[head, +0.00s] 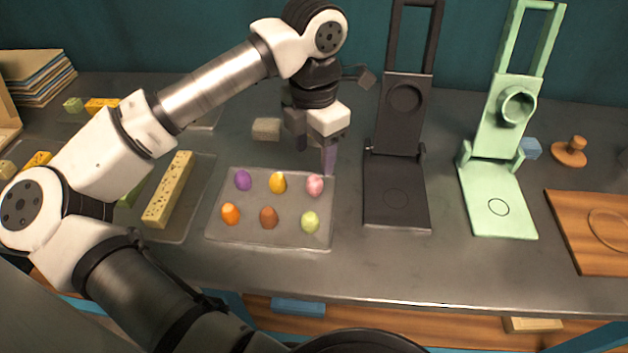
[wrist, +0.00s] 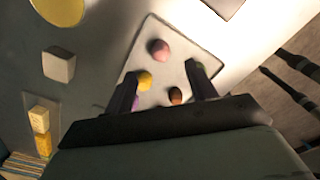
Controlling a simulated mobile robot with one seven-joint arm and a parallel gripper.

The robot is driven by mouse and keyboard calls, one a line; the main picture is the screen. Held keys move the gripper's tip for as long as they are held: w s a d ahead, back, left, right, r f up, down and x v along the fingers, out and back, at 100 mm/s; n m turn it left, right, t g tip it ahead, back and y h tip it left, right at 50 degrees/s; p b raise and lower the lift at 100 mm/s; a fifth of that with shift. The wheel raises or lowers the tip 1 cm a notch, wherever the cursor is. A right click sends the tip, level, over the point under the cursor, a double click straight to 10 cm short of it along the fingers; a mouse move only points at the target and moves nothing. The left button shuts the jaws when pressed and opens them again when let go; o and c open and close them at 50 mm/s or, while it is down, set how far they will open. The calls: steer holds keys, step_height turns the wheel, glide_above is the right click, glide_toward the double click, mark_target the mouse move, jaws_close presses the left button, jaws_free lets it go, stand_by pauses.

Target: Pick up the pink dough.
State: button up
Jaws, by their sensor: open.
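The pink dough (head: 315,185) is a small rounded lump at the back right of a grey tray (head: 262,209). In the wrist view the pink dough (wrist: 159,49) lies on the pale tray (wrist: 178,36), beyond and between the fingertips. My gripper (head: 315,160) is open and empty, above the tray's back right edge, near the dough but apart from it. In the wrist view my gripper (wrist: 161,70) has one dark finger on each side.
Purple (head: 243,180), yellow (head: 278,182), orange (head: 231,214), brown (head: 268,217) and green (head: 310,222) dough share the tray. A black press (head: 396,190) stands just right. A beige block (head: 267,129) sits behind the tray. A mint press (head: 497,200) is farther right.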

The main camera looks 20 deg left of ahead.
mark_target(314, 181)
step_height(314, 181, down, 8)
steer(key=shift+f+p, duration=0.1)
steer(key=shift+p, duration=0.9)
steer(key=c, duration=1.1)
